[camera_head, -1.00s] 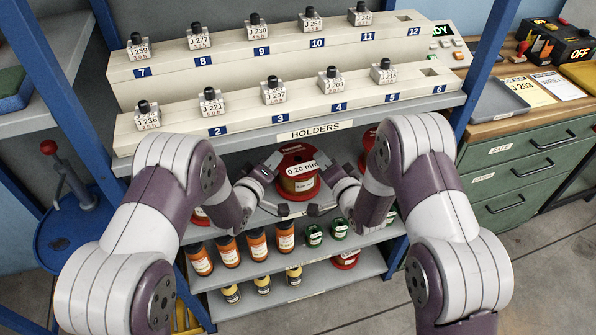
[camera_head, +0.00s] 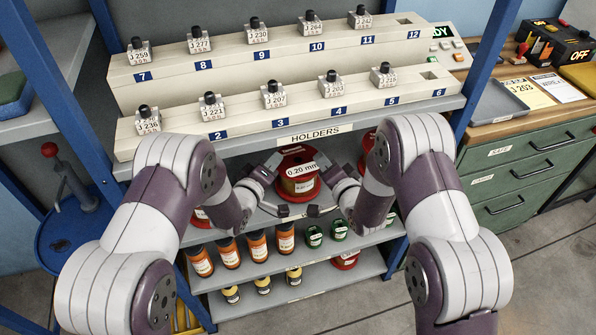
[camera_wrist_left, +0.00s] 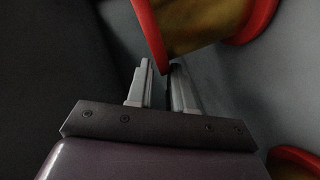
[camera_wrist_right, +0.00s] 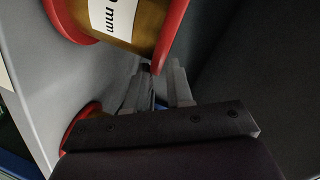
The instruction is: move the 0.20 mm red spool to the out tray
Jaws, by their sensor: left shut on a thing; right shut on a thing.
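The red spool (camera_head: 297,188) with a 0.20 mm label stands upright on the shelf under the HOLDERS label, wound with copper-coloured wire. My left gripper (camera_head: 272,165) is at its left side and my right gripper (camera_head: 321,165) at its right side. In the left wrist view the left fingers (camera_wrist_left: 162,75) are close together at the spool's red rim (camera_wrist_left: 150,32). In the right wrist view the right fingers (camera_wrist_right: 158,75) are likewise at a red rim (camera_wrist_right: 171,35). Both are shut on the spool. A grey tray (camera_head: 497,103) lies on the right bench; no out label is readable.
Other red spools (camera_head: 369,140) sit on the same shelf, partly hidden by my arms. The holder racks (camera_head: 180,130) are above. Blue posts (camera_head: 489,60) flank the shelving.

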